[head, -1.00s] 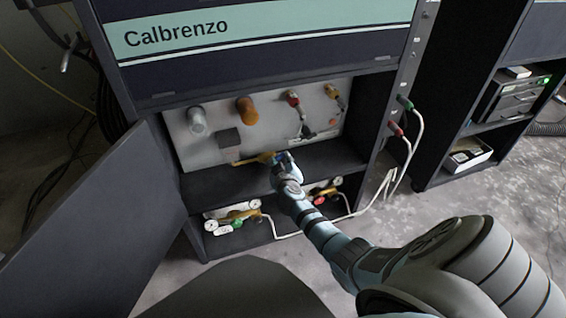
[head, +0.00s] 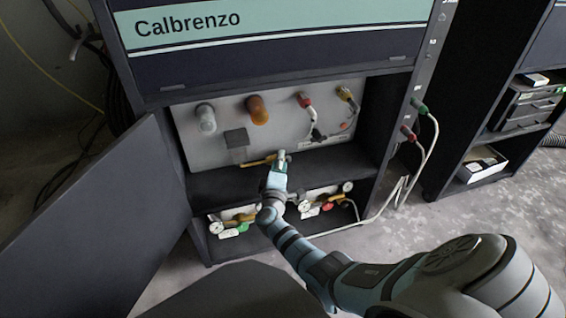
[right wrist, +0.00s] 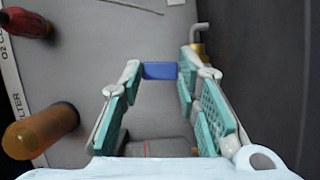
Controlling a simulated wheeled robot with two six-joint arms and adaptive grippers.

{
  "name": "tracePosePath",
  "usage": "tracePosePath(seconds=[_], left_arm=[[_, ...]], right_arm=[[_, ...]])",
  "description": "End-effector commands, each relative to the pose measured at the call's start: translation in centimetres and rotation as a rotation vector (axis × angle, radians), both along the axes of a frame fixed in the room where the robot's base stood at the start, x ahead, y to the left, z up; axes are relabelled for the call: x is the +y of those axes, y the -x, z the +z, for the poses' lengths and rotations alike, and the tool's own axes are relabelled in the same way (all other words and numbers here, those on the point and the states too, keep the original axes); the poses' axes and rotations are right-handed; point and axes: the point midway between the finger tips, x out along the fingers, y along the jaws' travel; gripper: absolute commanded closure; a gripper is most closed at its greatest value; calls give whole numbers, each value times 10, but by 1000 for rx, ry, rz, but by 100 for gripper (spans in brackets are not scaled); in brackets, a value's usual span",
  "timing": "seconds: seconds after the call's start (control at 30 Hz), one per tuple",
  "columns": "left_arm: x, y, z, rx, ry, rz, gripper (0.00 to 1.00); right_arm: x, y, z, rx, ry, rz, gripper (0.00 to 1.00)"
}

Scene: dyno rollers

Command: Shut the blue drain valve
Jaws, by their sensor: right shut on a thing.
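The blue drain valve's handle (right wrist: 159,70) shows in the right wrist view as a short blue bar between my right gripper's fingertips (right wrist: 160,72). The green-padded fingers are shut on it, one at each end of the bar. A brass pipe piece (right wrist: 199,42) shows just behind the right finger. In the head view my right gripper (head: 281,157) is at the lower edge of the grey panel, at the right end of the brass pipe (head: 257,162). It hides the blue handle there. My left gripper is not in view.
The grey panel (head: 200,150) carries a clear bowl (head: 205,117), an amber bowl (head: 257,110) and red (head: 304,99) and yellow (head: 344,93) fittings. Gauges and valves sit on the lower shelf. An open cabinet door (head: 110,215) stands at left. White hoses (head: 432,150) hang at right.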

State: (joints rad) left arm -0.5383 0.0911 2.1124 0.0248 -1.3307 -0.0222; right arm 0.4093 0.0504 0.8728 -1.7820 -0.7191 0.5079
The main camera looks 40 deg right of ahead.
Motion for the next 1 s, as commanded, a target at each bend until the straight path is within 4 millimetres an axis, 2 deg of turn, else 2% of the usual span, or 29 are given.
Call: tracePosePath(seconds=[0.33,0.83,0.87,0.9,1.0], left_arm=[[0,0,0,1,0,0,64],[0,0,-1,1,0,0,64],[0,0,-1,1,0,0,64],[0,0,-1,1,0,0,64],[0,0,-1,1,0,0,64]], right_arm=[[6,-2,-1,45,125,2,98],[7,-2,-2,52,143,0,98],[7,-2,-2,52,143,0,66],[7,-2,-2,52,143,0,62],[6,-2,-2,52,143,0,62]])
